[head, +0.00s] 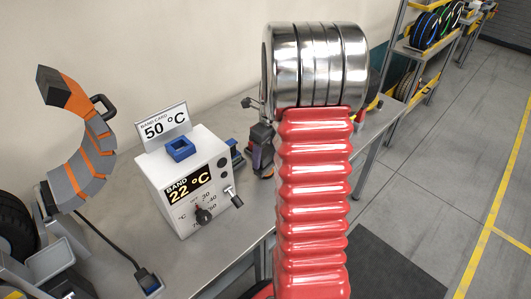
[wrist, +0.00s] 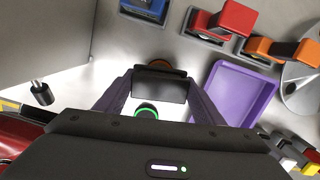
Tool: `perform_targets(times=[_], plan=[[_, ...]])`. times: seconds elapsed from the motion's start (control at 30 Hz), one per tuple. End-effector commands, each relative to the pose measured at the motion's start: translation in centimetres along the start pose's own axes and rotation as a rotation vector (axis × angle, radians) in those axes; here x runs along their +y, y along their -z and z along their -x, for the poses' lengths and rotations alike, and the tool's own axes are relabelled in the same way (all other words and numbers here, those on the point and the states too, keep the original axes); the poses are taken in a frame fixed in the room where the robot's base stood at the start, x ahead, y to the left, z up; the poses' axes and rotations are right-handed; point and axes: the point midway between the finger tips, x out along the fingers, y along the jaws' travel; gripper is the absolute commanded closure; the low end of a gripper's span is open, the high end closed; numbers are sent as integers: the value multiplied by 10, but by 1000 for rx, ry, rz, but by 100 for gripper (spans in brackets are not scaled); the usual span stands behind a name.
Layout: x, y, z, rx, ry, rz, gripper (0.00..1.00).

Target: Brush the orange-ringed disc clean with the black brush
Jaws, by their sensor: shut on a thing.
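In the wrist view my gripper (wrist: 160,82) is shut on a dark block, seemingly the black brush (wrist: 160,90), held between its two purple fingers. An orange rim, seemingly the orange-ringed disc (wrist: 159,62), shows just beyond the brush's far edge. Most of it is hidden by the brush, and I cannot tell whether they touch. A green-ringed disc (wrist: 147,112) lies on the near side of the brush, partly covered. In the head view only part of my gripper (head: 263,165) shows beside my red arm, and the discs are hidden there.
A purple tray (wrist: 237,92) lies right of my gripper, with red and orange blocks (wrist: 240,17) beyond it. An orange-and-grey curved clamp (head: 82,135) stands further left.

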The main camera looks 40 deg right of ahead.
Motion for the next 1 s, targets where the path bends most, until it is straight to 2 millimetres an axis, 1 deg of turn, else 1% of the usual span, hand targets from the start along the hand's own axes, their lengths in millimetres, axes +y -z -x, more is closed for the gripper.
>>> perform_targets(times=[0.37, 1.0], plan=[[0, 0, 0, -1, 1, 0, 61], [0, 0, -5, -1, 0, 0, 61]])
